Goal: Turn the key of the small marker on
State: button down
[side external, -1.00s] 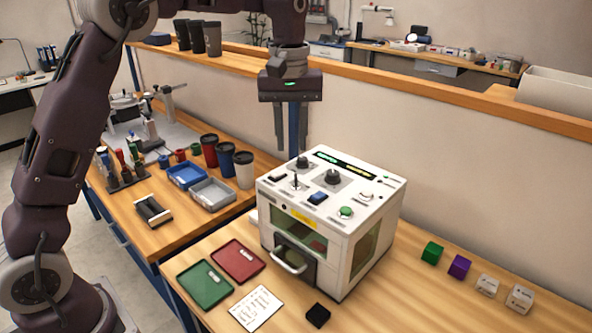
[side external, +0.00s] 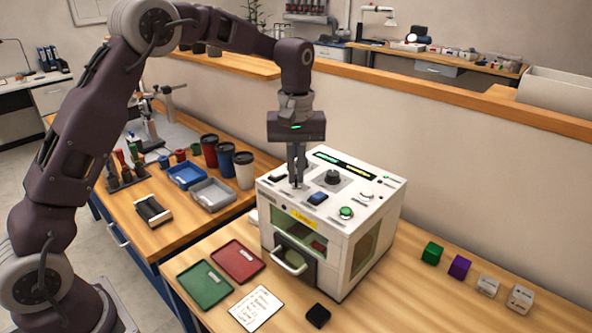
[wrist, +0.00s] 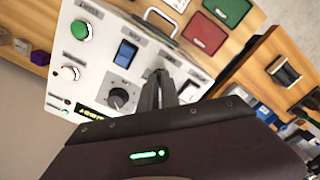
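The small marker (side external: 325,225) is a white box on the table with controls on its top. A round black dial (side external: 333,177) on a grey plate, also in the wrist view (wrist: 120,98), stands right of my fingers. My gripper (side external: 297,184) points down over the top's left part, fingers drawn close together. Its tips are at or just above the panel, by the spot of a small upright lever. My gripper is at the panel in the wrist view too (wrist: 160,74).
A blue switch (side external: 317,198), a green button (side external: 346,212) and a whitish control (side external: 366,196) are close by on the top. Red (side external: 238,262) and green (side external: 204,283) trays lie in front left. Several small cubes stand to the right.

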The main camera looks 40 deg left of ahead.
jog(key=shift+m, duration=0.3)
jog(key=m, duration=0.3)
jog(key=shift+m, duration=0.3)
jog(key=m, duration=0.4)
jog(key=shift+m, duration=0.3)
jog(key=m, duration=0.4)
jog(key=shift+r, duration=0.1)
jog(key=shift+m, duration=2.5)
jog(key=c, duration=1.6)
grip_release()
